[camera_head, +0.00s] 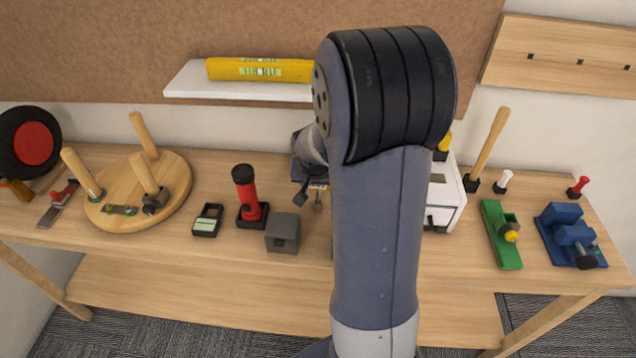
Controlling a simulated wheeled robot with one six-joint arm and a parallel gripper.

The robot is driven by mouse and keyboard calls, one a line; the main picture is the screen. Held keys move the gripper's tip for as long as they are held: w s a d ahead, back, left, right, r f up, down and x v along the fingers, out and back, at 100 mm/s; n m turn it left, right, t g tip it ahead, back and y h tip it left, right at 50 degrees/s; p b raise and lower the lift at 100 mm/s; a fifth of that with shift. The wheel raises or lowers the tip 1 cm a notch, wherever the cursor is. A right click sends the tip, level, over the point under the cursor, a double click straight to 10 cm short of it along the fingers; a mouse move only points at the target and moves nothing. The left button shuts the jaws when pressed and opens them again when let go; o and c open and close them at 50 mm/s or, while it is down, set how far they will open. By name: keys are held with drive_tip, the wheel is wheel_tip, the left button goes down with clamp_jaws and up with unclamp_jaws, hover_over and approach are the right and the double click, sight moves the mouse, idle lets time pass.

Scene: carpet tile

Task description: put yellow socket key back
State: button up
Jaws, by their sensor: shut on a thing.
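My gripper (302,196) shows only in part, left of my large arm link, low over the middle of the bench. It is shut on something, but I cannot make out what. A small grey metal piece (318,202) shows just right of the fingers; I cannot tell whether it is held. A yellow piece (446,139) with a dark lower end shows just right of my arm, by a white drawer box (447,195). My arm hides part of it, and I cannot tell whether it is the yellow socket key.
A red flashlight (248,195) and a grey block (282,232) stand left of my gripper. A round wooden stool (170,200) lies legs up farther left. A green tool (500,240) and a blue vise (568,232) are at right. A yellow level (235,69) lies on the wall shelf.

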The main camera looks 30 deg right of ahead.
drive_tip(key=shift+f, duration=0.2)
drive_tip(key=o, duration=1.3)
drive_tip(key=shift+r, duration=0.1)
drive_tip(key=shift+r, duration=0.15)
drive_tip(key=shift+r, duration=0.25)
drive_tip(key=v, duration=1.1)
drive_tip(key=shift+s+r, duration=0.15)
drive_tip(key=shift+r, duration=0.1)
drive_tip(key=shift+a, duration=0.15)
